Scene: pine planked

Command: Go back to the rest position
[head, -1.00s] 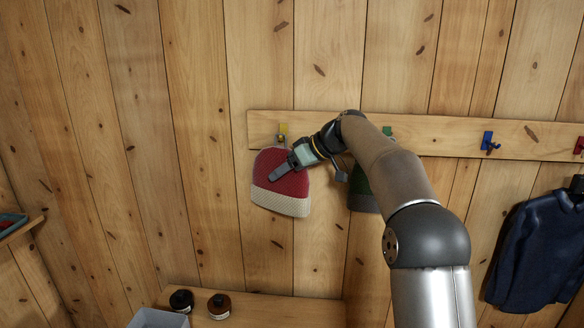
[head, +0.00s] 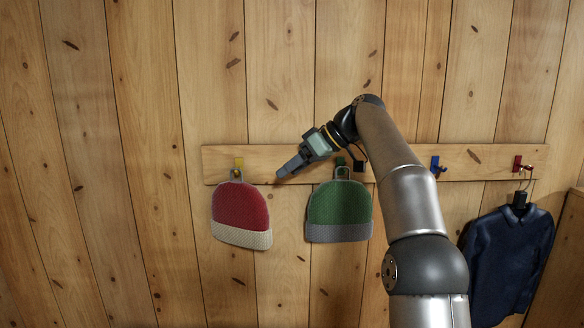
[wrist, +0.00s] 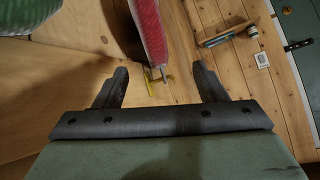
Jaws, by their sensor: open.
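My gripper (head: 281,173) is open and empty in the head view, in front of the hook rail between the red hat and the green hat. In the wrist view my gripper (wrist: 158,88) shows its two fingers spread apart. The red hat (head: 240,208) with a cream band hangs from the yellow hook (head: 238,164) at the left of the rail. In the wrist view the red hat (wrist: 147,30) and the yellow hook (wrist: 150,82) show beyond the fingers, apart from them.
The wooden rail (head: 290,163) runs along the plank wall. A green hat (head: 340,205) with a grey band hangs right of my gripper. A blue hook (head: 437,164) is bare. A dark blue jacket (head: 508,250) hangs from the red hook (head: 518,164). The wall's left side is clear.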

